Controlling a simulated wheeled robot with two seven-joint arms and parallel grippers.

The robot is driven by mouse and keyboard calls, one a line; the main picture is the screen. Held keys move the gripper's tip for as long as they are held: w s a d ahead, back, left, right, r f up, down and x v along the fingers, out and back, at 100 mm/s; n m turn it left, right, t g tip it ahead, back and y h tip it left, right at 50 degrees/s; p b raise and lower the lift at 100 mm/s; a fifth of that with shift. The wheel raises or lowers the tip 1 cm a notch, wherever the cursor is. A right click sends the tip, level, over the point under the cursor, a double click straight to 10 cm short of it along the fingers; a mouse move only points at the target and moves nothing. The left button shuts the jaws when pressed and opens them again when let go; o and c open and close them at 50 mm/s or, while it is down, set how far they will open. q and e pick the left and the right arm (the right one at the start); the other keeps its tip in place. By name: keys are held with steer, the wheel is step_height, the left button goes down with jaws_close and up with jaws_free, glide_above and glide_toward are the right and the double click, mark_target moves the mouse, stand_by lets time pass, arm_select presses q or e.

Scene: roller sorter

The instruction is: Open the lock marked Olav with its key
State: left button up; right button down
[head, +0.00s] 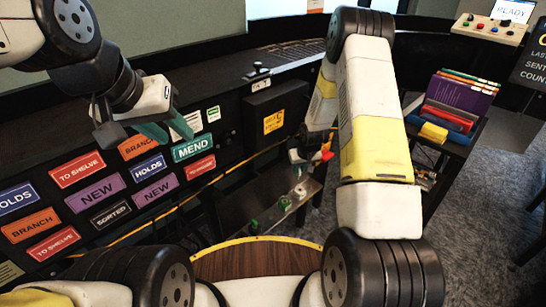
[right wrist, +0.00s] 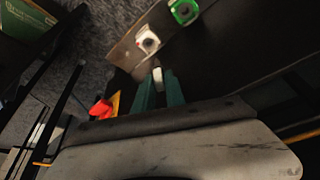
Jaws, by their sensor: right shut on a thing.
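In the right wrist view the white lock (right wrist: 147,42) and the green lock (right wrist: 184,11) lie just beyond my fingertips. No name is readable on them. My right gripper (right wrist: 158,90) is shut on a small pale piece, seemingly a key (right wrist: 158,75); its tip points toward the panel, apart from the white lock. A red and yellow item (right wrist: 102,108) shows beside the gripper. My left gripper (head: 168,128) looks open and empty before the labelled wall.
A dark wall with several coloured labels (head: 98,192) fills the left. A cart with books (head: 462,97) stands at the right. A round wooden top (head: 255,262) is close in front. A console (head: 495,30) stands at the back right. Grey carpet lies at the right.

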steer(key=shift+w+d+f, duration=0.1)
steer(key=shift+d+f, duration=0.1)
steer(key=shift+f, duration=1.15)
steer(key=shift+w+d+f, duration=0.15)
steer(key=shift+d+f, duration=0.1)
steer(key=shift+f, duration=1.15)
steer(key=shift+w+d+f, duration=0.1)
steer(key=shift+d+f, duration=0.1)
steer(key=shift+f, duration=1.15)
steer(key=shift+d+n+y, duration=0.15)
steer(key=shift+n+y, duration=0.25)
steer(key=shift+n, duration=0.6)
steer(key=n+g+y, duration=0.1)
steer(key=n, duration=0.3)
steer(key=n+g+y, duration=0.1)
steer(key=n, duration=0.2)
steer(key=n+g, duration=0.1)
steer(key=n, duration=0.2)
steer(key=shift+y, duration=0.4)
steer(key=shift+r, duration=0.15)
steer(key=shift+a+r, duration=0.2)
steer(key=shift+r, duration=2.2)
